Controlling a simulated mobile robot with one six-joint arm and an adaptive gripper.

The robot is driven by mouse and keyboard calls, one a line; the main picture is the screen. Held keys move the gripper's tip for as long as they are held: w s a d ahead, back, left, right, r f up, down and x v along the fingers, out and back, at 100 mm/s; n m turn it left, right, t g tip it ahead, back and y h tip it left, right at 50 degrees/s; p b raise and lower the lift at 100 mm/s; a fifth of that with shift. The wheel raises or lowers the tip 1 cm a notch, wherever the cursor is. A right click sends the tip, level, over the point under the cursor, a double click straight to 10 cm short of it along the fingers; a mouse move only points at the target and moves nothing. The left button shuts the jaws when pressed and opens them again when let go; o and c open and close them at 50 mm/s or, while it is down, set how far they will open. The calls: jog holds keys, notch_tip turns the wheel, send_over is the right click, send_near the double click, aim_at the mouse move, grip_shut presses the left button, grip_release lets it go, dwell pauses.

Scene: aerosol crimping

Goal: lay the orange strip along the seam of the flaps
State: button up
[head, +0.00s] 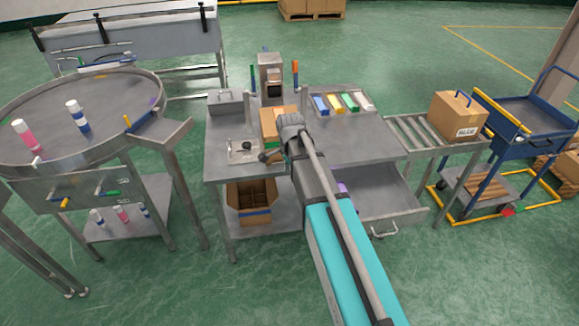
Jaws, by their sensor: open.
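A small tan-orange carton (277,121) stands on the steel bench, partly hidden by my arm. Its flaps and their seam are too small to make out. My gripper (267,156) is open at the front of the carton, above the bench top. I cannot tell whether it touches anything. I cannot make out an orange strip for certain. An upright orange piece (295,74) stands to the right of the grey machine at the back of the bench.
The grey machine (270,75) stands behind the carton. A tray of coloured blocks (341,91) lies to its right. A metal plate with a black knob (242,151) is left of my gripper. A closed box (458,115) sits on the roller conveyor (412,134). The bench's right side is clear.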

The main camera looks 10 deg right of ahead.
notch_tip(320, 180, down, 10)
jog(key=s+b, duration=0.1)
jog(key=b, duration=0.8)
jog(key=shift+s+f+b, duration=0.15)
jog(key=shift+s+b, duration=0.05)
jog(key=shift+b, duration=0.1)
jog(key=shift+s+a+n, duration=0.1)
jog(key=shift+s+n, duration=0.05)
jog(key=shift+n, duration=0.15)
dwell(0.4)
jog(key=s+d+r+n+p, duration=0.1)
jog(key=s+d+r+n, duration=0.1)
jog(key=s+n, duration=1.2)
jog(key=shift+s+d+p, duration=0.4)
jog(key=shift+s+d, duration=0.05)
jog(key=shift+d, duration=0.05)
dwell(0.8)
